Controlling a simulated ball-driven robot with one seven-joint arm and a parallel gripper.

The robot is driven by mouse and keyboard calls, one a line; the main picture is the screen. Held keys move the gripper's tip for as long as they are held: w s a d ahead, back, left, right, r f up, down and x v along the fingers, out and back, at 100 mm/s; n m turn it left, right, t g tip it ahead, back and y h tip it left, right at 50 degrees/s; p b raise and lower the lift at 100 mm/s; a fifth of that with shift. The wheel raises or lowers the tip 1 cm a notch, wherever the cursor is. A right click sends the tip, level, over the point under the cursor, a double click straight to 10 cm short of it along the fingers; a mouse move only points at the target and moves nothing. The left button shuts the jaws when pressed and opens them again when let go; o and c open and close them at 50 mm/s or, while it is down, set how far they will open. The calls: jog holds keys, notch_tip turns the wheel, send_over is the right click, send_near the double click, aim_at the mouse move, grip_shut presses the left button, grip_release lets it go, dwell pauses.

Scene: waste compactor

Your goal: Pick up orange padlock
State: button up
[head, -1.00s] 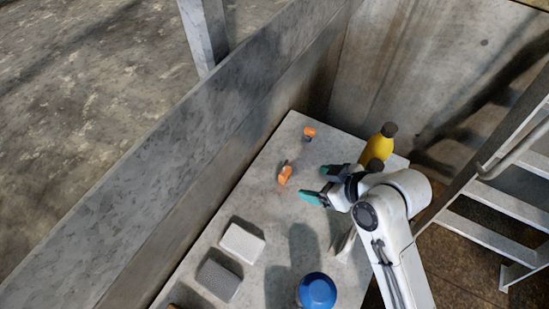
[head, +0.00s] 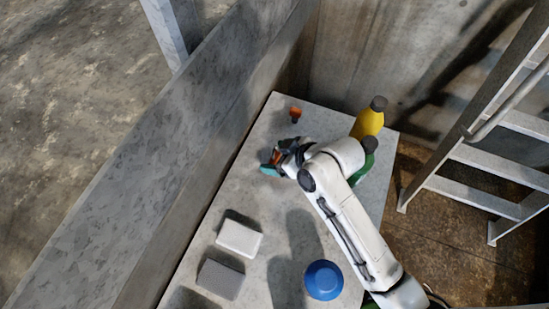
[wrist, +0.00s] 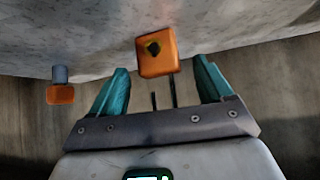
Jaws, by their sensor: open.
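The orange padlock (wrist: 156,53) has a dark mark like a keyhole on its face. In the wrist view it sits between the teal fingers, around their tip level, with two dark bars below it that look like its shackle. In the head view only a bit of orange (head: 277,156) shows beside my gripper (head: 281,160). My gripper is open, its fingers to either side of the padlock in the wrist view (wrist: 162,72). I cannot tell whether either finger touches it.
A small orange and grey object (head: 295,114) lies near the far end of the grey tabletop (head: 228,190); it also shows left of my fingers (wrist: 60,90). A yellow bottle (head: 368,122) and a green object (head: 364,168) stand right. Two blocks (head: 239,238) and a blue item (head: 323,280) are nearer.

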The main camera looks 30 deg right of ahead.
jog(key=shift+x, duration=1.35)
jog(key=shift+c, duration=0.3)
jog(key=c, duration=1.1)
jog(key=shift+o, duration=0.2)
